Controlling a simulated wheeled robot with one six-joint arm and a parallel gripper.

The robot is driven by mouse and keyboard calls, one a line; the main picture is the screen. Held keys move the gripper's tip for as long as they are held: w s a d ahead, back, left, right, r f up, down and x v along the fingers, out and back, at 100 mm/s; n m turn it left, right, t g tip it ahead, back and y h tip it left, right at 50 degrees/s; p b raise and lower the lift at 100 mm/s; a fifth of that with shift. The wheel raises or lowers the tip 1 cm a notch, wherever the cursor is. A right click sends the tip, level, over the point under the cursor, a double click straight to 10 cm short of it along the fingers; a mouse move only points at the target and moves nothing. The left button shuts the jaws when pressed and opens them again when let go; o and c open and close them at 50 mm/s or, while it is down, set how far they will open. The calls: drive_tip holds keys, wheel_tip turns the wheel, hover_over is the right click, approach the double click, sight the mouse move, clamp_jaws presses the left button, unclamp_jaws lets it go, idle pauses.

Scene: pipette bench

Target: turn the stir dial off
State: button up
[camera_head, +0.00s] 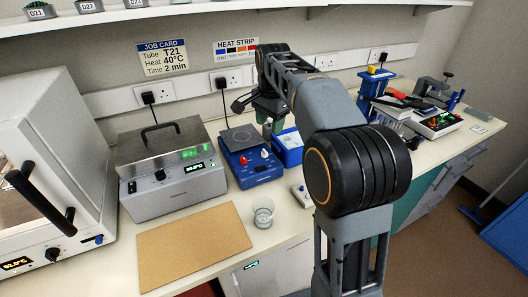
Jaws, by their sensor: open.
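A blue hotplate stirrer (252,176) with a grey square top (238,138) stands on the bench in the head view. The dials' markings are too small to read, so I cannot tell which is the stir dial or how each is set. My gripper (265,112) is behind and above the stirrer's right side, apart from both dials. My arm reaches over from the right and partly hides the gripper. Its jaws are open, and I see nothing held.
A steel heating bath (165,172) stands left of the stirrer, and a white oven (50,150) farther left. A glass beaker (263,213) and a cork mat (193,246) lie in front. A blue box (289,150) is close on the right. A shelf (210,15) runs above.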

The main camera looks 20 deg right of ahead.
sight(265, 151)
drive_tip(key=w+f+m+g, duration=0.1)
drive_tip(key=w+f+m, duration=0.1)
drive_tip(key=w+m, duration=0.3)
drive_tip(key=shift+n, duration=0.5)
drive_tip(key=f, duration=0.4)
drive_tip(key=f+b, duration=0.1)
drive_tip(key=f, duration=0.3)
drive_tip(key=f+b, duration=0.1)
drive_tip(key=f, duration=0.4)
drive_tip(key=shift+w, duration=0.35)
drive_tip(key=shift+c, duration=0.4)
drive_tip(key=c, duration=0.8)
drive_tip(key=shift+c, duration=0.2)
